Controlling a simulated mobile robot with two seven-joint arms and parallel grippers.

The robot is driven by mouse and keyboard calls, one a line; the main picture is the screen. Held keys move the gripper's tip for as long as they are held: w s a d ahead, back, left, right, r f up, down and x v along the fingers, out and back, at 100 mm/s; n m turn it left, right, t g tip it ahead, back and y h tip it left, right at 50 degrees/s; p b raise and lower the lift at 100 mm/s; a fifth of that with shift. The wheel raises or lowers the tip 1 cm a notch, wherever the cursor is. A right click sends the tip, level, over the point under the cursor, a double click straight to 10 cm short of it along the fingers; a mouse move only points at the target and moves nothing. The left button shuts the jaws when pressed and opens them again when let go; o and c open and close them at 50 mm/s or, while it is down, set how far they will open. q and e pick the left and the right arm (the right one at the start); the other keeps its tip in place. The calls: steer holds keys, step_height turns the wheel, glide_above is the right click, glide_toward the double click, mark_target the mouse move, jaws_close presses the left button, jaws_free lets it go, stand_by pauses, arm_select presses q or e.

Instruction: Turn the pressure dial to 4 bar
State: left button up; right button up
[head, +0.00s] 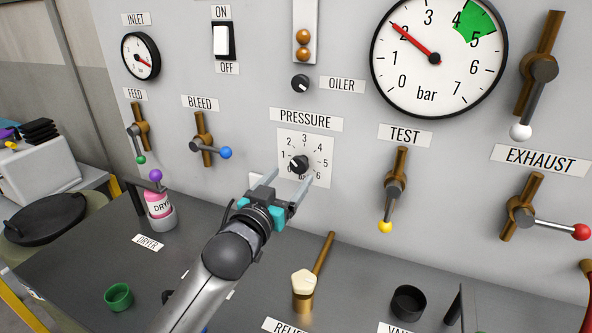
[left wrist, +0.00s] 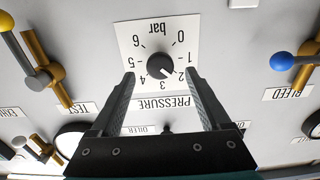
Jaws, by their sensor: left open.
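The black pressure dial (head: 299,164) sits on a white scale plate marked 0 to 6 bar, under the PRESSURE label (head: 306,119). Its white mark points between 1 and 2, close to 2 in the left wrist view, where the dial (left wrist: 160,66) is seen upside down. My left gripper (head: 287,181) is open in front of the plate, just below the dial in the head view. In the left wrist view its fingertips (left wrist: 158,74) lie on either side of the dial, with gaps. The large gauge (head: 438,95) has its red needle near 2; its green band lies between 4 and 5.
The BLEED lever (head: 208,142) with a blue ball is left of the dial, the TEST lever (head: 393,190) with a yellow ball is right. The small oiler knob (head: 300,83) is above. A brass relief lever (head: 304,290) stands on the bench below.

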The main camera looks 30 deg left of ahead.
mark_target(298, 168)
arm_select(q)
steer(key=shift+w+a, duration=0.1)
steer(key=shift+w, duration=2.05)
jaws_close()
